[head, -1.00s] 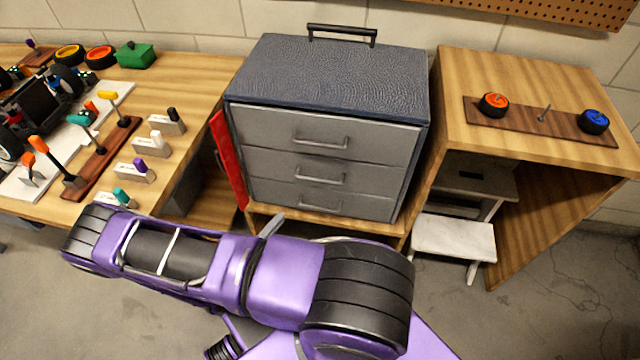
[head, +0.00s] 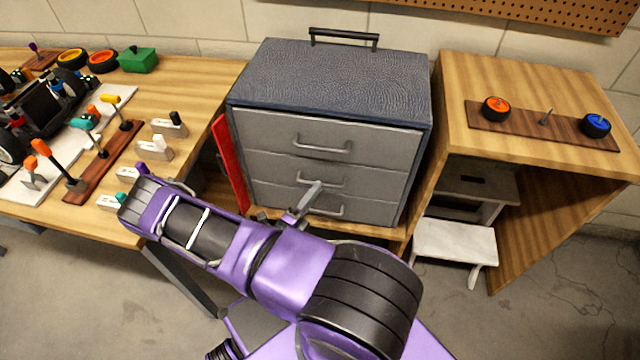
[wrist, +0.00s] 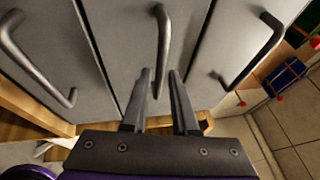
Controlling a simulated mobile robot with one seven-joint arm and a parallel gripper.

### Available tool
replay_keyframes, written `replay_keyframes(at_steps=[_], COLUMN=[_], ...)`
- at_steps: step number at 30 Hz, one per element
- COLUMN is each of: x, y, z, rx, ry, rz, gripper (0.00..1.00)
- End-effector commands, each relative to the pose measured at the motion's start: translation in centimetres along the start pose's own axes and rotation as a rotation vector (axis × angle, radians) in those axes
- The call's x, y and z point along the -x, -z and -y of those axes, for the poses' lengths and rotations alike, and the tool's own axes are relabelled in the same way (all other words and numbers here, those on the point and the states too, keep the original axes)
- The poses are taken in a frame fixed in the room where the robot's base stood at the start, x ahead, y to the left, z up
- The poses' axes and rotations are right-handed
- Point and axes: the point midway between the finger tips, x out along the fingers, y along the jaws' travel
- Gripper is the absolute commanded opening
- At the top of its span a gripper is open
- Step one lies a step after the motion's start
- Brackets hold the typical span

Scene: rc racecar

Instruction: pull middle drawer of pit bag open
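The pit bag (head: 330,85) is a grey box with a dark textured top and three drawers, all closed. The middle drawer (head: 270,172) has a metal bar handle (head: 335,182), partly behind my gripper in the head view. In the wrist view the middle handle (wrist: 164,45) runs upright between two other drawer handles. My gripper (head: 312,187) is in front of the middle drawer. In the wrist view its two fingers (wrist: 160,75) are apart, with the handle's lower end appearing between them. I cannot tell whether they touch it.
A red panel (head: 232,165) stands at the bag's left side. A workbench with car parts and tools (head: 195,75) is on the left. A wooden stand (head: 540,95) with two wheels on a board is on the right, with a white step stool (head: 455,242) beneath it.

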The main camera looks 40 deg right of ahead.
Motion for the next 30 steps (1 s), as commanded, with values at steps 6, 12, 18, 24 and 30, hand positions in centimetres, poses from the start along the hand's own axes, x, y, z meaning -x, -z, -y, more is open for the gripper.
replay_keyframes(at_steps=[6,12,18,24,30], x=[-2.5,-3.0,-2.9,-2.9,-2.9], y=[0.0,0.0,0.0,0.0,-0.1], z=[0.0,0.0,0.0,0.0,0.0], rx=[0.000,-0.001,-0.001,-0.001,-0.001], ry=[-0.001,-0.001,-0.001,0.000,0.000], rz=[0.000,0.000,0.000,0.000,0.001], gripper=[0.27,0.27,0.20,0.00,0.00])
